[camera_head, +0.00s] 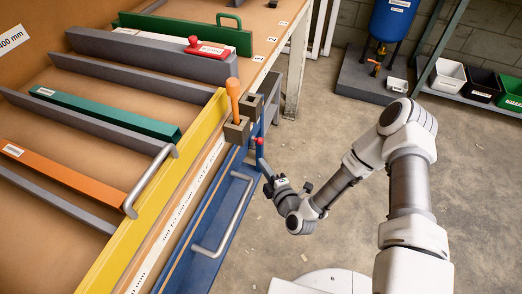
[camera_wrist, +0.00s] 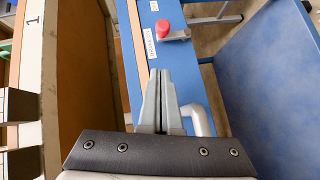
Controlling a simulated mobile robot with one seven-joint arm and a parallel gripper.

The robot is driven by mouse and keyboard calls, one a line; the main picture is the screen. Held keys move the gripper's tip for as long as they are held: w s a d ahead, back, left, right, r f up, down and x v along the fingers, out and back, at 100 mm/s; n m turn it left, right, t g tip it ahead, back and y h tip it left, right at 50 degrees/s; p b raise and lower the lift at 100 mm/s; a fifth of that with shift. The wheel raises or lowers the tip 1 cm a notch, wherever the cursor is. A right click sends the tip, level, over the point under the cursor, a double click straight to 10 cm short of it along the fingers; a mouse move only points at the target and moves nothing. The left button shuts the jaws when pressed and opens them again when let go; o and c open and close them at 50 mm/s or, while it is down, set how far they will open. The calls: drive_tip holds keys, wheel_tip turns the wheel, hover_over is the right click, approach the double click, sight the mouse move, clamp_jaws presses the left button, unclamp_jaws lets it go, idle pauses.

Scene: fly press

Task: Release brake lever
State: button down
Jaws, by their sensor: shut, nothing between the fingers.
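A small lever with a red knob (camera_wrist: 163,28) and a grey arm sits on a blue panel (camera_wrist: 135,60) in the wrist view, beside small white labels too small to read. I take it for the brake lever. In the head view a red knob (camera_head: 259,140) shows on the blue front, close to my gripper (camera_head: 267,178). In the wrist view my gripper (camera_wrist: 160,75) is shut and empty. Its fingertips point toward the red knob and appear short of it, apart from the lever. In the head view the lever's arm is hard to make out.
An orange upright handle (camera_head: 233,95) stands in a grey block on the yellow edge (camera_head: 165,190). A grey bar handle (camera_head: 225,215) juts from the blue front below; a pale handle (camera_wrist: 202,122) is right of my fingers in the wrist view.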

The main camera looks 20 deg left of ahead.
sight(256, 140)
drive_tip(key=shift+w+a+f+b, duration=0.35)
drive_tip(key=shift+w+a+b, duration=0.15)
drive_tip(key=shift+w, duration=0.8)
drive_tip(key=shift+w+a+f+b, duration=0.35)
drive_tip(key=shift+w+a, duration=0.2)
drive_tip(key=shift+w, duration=0.8)
drive_tip(key=shift+w+a+f+b, duration=0.3)
drive_tip(key=shift+w+a+b, duration=0.25)
drive_tip(key=shift+w, duration=0.75)
drive_tip(key=shift+r, duration=0.15)
drive_tip(key=shift+w+g+p, duration=0.15)
drive_tip(key=shift+g+p, duration=0.15)
